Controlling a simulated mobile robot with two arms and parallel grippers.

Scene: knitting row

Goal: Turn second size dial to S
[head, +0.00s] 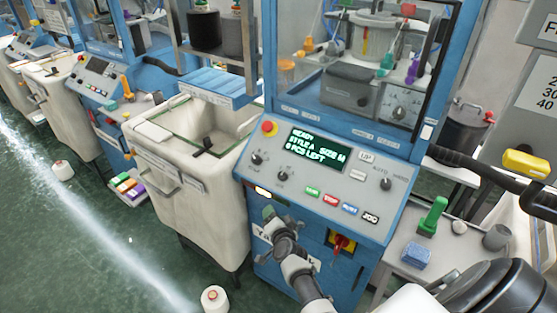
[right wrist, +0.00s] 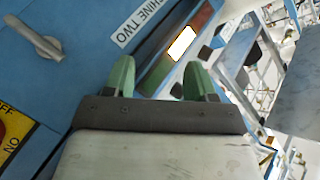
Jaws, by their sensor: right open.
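The blue knitting machine (head: 325,215) has a sloped grey control panel with a green-lit display (head: 317,147) that appears to read ready, style A, size M. Two small black dials sit left of and below the display: an upper left dial (head: 257,159) and a lower dial (head: 283,175). Their labels are too small to read. My right gripper (head: 269,213) is below the panel's lower left edge, apart from the dials. My left gripper is not in view.
A third dial (head: 386,184) sits at the panel's right. A row of coloured buttons (head: 331,199) and a red stop knob (head: 270,127) are on the panel. A red switch on yellow (head: 341,243) is below. A white bin (head: 190,200) stands left; a side table (head: 405,262) right.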

